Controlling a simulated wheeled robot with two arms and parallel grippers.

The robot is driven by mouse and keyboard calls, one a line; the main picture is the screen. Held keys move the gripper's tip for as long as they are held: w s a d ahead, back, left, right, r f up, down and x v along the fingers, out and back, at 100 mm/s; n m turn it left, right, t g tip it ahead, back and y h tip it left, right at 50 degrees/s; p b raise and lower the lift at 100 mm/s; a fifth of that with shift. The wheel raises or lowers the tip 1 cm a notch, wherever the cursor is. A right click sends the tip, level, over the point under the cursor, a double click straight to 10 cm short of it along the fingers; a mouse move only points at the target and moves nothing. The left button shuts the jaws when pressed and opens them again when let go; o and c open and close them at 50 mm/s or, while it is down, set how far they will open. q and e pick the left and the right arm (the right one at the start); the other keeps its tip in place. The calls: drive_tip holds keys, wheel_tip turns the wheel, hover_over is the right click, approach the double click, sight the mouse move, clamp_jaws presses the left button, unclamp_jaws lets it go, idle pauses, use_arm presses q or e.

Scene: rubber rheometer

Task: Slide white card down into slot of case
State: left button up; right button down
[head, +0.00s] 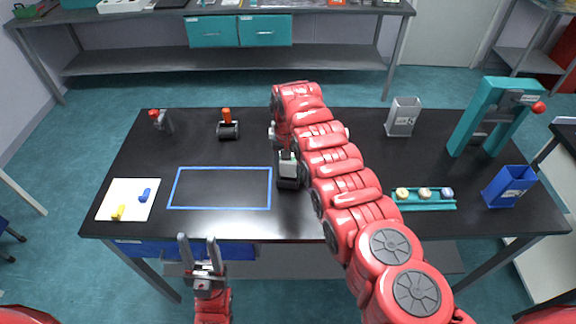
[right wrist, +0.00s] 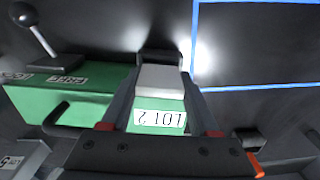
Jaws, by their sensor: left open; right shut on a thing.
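My right gripper (right wrist: 157,108) is shut on the white card (right wrist: 160,82), which sits between its two fingers in the right wrist view. A label reading LOT 2 shows beside the card. At the card's end is a small black block (right wrist: 160,56); in the head view a black block (head: 290,183) stands right of the blue outline with a pale piece (head: 288,166) on it. I take the block for the case, but its slot is not visible. I cannot tell whether the card is inside it. My left gripper (head: 199,245) is open and empty off the table's front edge.
A green body (right wrist: 80,100) with a lever lies beside the fingers. A blue outline (head: 220,208) marks bare table. An orange-handled roller (head: 228,130), grey bin (head: 402,118), teal tray (head: 425,206), blue bin (head: 508,188) and teal press (head: 490,115) stand around.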

drive_tip(key=shift+f+b, duration=1.4)
drive_tip(key=shift+f, duration=0.1)
drive_tip(key=shift+c, duration=0.3)
unclamp_jaws()
drive_tip(key=shift+r, duration=0.1)
drive_tip(key=shift+w+r, duration=0.1)
drive_tip(key=shift+r, duration=0.7)
wheel_tip(320, 180, up, 10)
drive_tip(key=b, duration=0.3)
drive_tip(key=shift+f, duration=0.2)
wheel_tip(320, 180, up, 6)
drive_tip(key=p, duration=0.6)
hover_over(288, 176)
drive_tip(key=shift+w, duration=0.3)
